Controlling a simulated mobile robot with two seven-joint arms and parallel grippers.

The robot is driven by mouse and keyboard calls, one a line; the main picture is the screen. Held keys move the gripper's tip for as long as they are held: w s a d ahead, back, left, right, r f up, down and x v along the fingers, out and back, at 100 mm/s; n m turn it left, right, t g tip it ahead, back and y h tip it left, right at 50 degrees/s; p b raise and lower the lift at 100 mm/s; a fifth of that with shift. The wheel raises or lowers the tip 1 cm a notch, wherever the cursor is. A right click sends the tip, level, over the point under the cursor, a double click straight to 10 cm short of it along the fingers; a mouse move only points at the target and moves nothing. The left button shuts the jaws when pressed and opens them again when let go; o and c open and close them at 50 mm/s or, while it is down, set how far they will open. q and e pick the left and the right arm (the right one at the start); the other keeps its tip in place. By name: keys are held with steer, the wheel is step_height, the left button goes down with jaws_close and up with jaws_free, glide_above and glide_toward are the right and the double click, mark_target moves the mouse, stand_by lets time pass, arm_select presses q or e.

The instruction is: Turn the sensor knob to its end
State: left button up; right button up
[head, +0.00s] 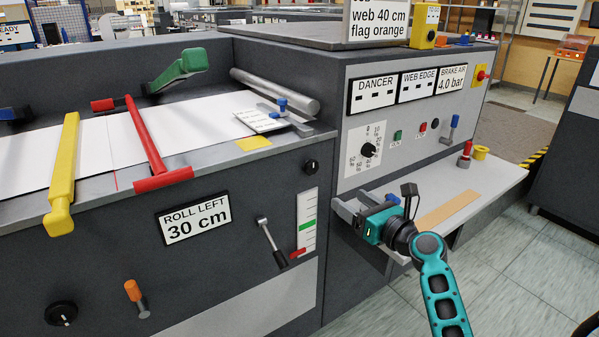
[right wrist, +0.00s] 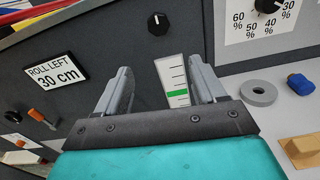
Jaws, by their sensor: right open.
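No label in these views names the sensor knob. A small black knob (head: 311,166) sits on the dark front panel above an upright scale (head: 307,222) with a green band and a red pointer. It also shows in the right wrist view (right wrist: 158,24), beyond the fingers. Another black knob (head: 368,149) sits on a white percent dial. A third black knob (head: 62,314) is low at the left. My right gripper (head: 350,208) is open and empty, right of the scale and below the dial, apart from the knobs. Its open fingers (right wrist: 160,66) frame part of the scale. My left gripper is out of view.
A lever with a black grip (head: 270,240) sticks out left of the scale. An orange-handled lever (head: 136,296) projects at lower left.

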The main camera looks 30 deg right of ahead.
mark_target(314, 170)
steer(key=shift+m, duration=0.7)
steer(key=w, duration=0.4)
steer(key=w+b, duration=0.1)
steer(key=w, duration=0.3)
steer(key=w+r+b, duration=0.1)
steer(key=w, duration=0.3)
steer(key=shift+w+a, duration=0.25)
steer(key=shift+a, duration=0.15)
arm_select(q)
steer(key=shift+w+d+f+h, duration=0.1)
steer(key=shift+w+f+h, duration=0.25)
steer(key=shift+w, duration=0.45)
arm_select(e)
steer(key=shift+w+a, duration=0.1)
steer(key=shift+w, duration=0.5)
steer(key=shift+c, duration=0.2)
steer(key=c, duration=1)
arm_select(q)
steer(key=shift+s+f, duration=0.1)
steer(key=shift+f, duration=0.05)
